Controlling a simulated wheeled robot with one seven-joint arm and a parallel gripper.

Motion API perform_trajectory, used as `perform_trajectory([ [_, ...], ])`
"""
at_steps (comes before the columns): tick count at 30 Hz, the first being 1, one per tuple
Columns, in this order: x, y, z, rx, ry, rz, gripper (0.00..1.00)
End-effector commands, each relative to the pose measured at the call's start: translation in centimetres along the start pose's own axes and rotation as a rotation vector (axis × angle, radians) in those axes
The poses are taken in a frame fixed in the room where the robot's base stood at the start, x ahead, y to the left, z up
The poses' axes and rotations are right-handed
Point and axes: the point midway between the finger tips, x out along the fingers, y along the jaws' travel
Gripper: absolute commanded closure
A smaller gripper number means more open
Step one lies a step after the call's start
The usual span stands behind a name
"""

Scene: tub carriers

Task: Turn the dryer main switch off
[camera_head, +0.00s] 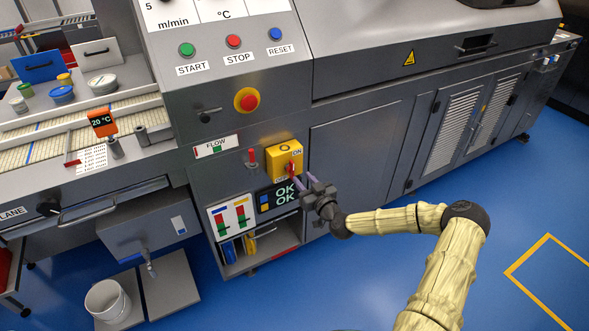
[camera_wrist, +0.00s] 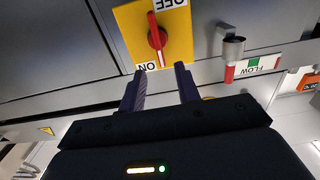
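The dryer main switch is a yellow box (camera_head: 272,163) with a red rotary handle (camera_head: 291,169) on the front of the grey machine. In the wrist view the yellow plate (camera_wrist: 129,30) appears upside down, with the red handle (camera_wrist: 157,38) lying lengthwise between the ON label (camera_wrist: 148,66) and the OFF label (camera_wrist: 170,3). I cannot tell for certain which label it indicates. My gripper (camera_head: 304,180) is just in front of the switch. In the wrist view its two fingers (camera_wrist: 160,80) are apart, pointing at the handle, with nothing between them.
A small red-tipped lever (camera_head: 252,157) and a FLOW label (camera_head: 215,146) are left of the switch. An OK display (camera_head: 278,196) is just below it. A red emergency button (camera_head: 246,99) is above. Blue floor (camera_head: 400,230) is open to the right.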

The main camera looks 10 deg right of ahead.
Motion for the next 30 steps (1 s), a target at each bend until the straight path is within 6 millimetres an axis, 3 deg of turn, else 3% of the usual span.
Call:
perform_trajectory([
  [6,3.8,0.0,0.1,0.001,0.0,0.001,0.67],
  [12,6.2,0.0,0.0,0.001,0.0,0.0,0.67],
  [23,6.8,0.0,0.0,0.0,-0.001,0.0,0.67],
  [24,6.8,0.0,0.0,0.0,-0.001,0.0,0.69],
  [29,6.9,0.0,0.0,0.0,-0.001,0.0,1.0],
  [30,6.9,-0.1,0.1,0.0,-0.001,0.0,1.0],
])
